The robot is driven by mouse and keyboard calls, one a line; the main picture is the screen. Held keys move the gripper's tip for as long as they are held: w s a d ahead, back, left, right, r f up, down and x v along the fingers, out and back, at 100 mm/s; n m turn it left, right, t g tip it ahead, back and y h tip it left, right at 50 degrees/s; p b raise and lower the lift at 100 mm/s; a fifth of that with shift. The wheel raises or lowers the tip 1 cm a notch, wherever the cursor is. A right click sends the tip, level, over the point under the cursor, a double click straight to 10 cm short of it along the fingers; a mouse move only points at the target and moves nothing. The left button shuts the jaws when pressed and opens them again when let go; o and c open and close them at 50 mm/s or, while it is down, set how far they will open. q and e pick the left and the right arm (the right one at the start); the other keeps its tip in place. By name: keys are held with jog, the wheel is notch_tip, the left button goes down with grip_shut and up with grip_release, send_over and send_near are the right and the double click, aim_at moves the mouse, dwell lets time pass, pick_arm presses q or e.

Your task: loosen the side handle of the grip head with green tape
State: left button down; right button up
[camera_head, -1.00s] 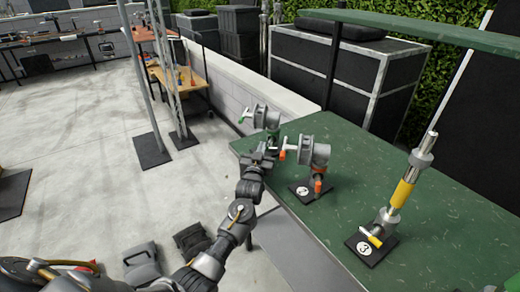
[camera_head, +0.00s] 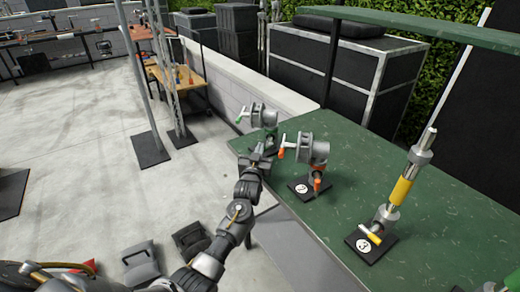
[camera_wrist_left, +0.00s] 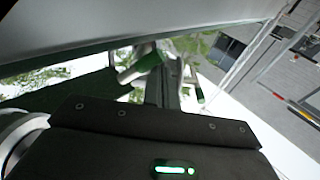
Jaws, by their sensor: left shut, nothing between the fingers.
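The grip head with green tape (camera_head: 264,117) stands at the far left corner of the green table, with its green-tipped side handle (camera_head: 240,119) pointing left. My left gripper (camera_head: 264,153) is shut and empty, just in front of this head in the head view, and hides part of its base. I cannot tell whether the fingers touch either. My right gripper is not clearly seen.
A grip head with orange tape (camera_head: 315,150) stands on plate 2, close to the right of my left gripper. A yellow-taped one (camera_head: 399,192) stands on plate 3. A green bar (camera_head: 420,32) crosses above the table's far side. Two dark bags (camera_head: 141,263) lie on the floor.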

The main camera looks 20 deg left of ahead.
pick_arm(q)
jog(key=shift+d+f, duration=0.1)
jog(key=shift+f, duration=0.4)
pick_arm(e)
jog(key=shift+f, duration=0.1)
dwell(0.4)
